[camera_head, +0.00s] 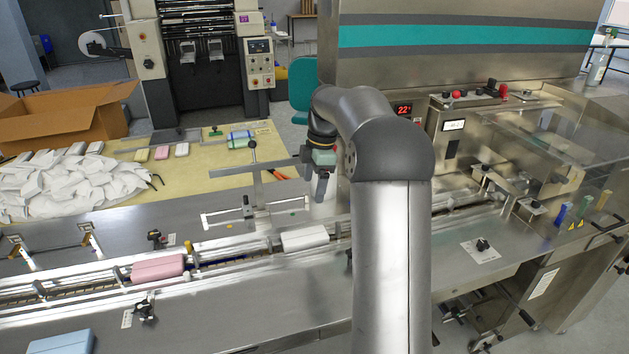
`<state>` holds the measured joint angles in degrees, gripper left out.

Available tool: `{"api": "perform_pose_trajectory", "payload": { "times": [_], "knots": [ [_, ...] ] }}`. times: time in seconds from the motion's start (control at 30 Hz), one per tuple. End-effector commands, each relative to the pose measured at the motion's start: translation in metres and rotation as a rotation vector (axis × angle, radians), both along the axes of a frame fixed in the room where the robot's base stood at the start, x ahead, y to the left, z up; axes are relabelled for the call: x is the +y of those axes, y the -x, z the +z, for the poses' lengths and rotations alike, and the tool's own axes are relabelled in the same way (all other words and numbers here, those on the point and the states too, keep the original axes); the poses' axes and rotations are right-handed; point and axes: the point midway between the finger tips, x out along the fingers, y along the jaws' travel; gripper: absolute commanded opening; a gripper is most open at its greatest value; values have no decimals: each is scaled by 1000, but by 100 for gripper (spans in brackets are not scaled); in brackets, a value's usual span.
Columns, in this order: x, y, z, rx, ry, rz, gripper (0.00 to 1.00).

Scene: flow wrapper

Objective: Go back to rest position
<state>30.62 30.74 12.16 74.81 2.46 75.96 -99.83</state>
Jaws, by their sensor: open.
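My gripper (321,188) hangs at the end of my arm in the middle of the view, pointing down above the back side of the conveyor. Its jaws are open, small and partly hidden by my arm. It appears apart from the packs on the conveyor. A white pack (305,238) lies on the conveyor just below and left of my gripper. A pink pack (158,268) lies further left on the same conveyor (225,265).
A steel wrapper housing (470,150) stands close to my arm's right. A bracket with a post (253,170) stands left of my gripper. A blue pack (62,342) lies at the front left. White packs (75,185) and a cardboard box (65,115) are at the back left.

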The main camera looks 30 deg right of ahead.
Motion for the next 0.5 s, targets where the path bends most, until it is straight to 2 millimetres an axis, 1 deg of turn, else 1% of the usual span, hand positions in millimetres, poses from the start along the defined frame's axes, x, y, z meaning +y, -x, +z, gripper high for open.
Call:
{"api": "perform_pose_trajectory", "payload": {
  "times": [0.13,0.5],
  "knots": [
    [-1,0,6,-1,0,0,79],
    [-1,0,6,-1,0,0,79]
  ]
}}
